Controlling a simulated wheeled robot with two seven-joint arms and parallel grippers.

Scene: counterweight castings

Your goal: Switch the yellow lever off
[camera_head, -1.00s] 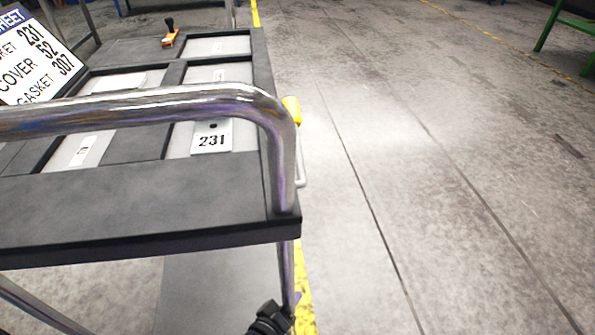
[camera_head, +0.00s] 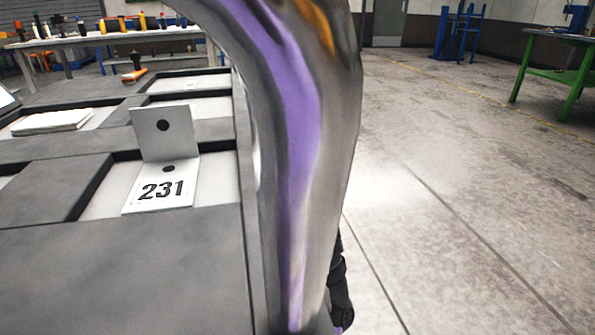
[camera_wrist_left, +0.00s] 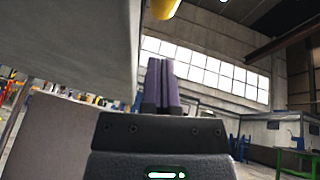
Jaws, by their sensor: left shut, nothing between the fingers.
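A rounded yellow piece, which looks like the end of the yellow lever (camera_wrist_left: 163,8), shows at the top edge of the left wrist view beside a grey panel. Most of it is cut off, so I cannot tell its position. In the head view the chrome rail hides that place. My left gripper (camera_wrist_left: 161,82) is shut and empty, its purple-sided fingers pointing up below the yellow piece and apart from it. In the head view only a dark part of my left arm shows behind the rail at lower right. My right gripper is not in view.
The thick chrome rail (camera_head: 300,170) stands close in front of the head camera. Left of it is a grey cart top (camera_head: 130,275) with recesses and a bracket labelled 231 (camera_head: 163,188). Open floor (camera_head: 470,210) lies to the right. A green table (camera_head: 560,75) stands farther back.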

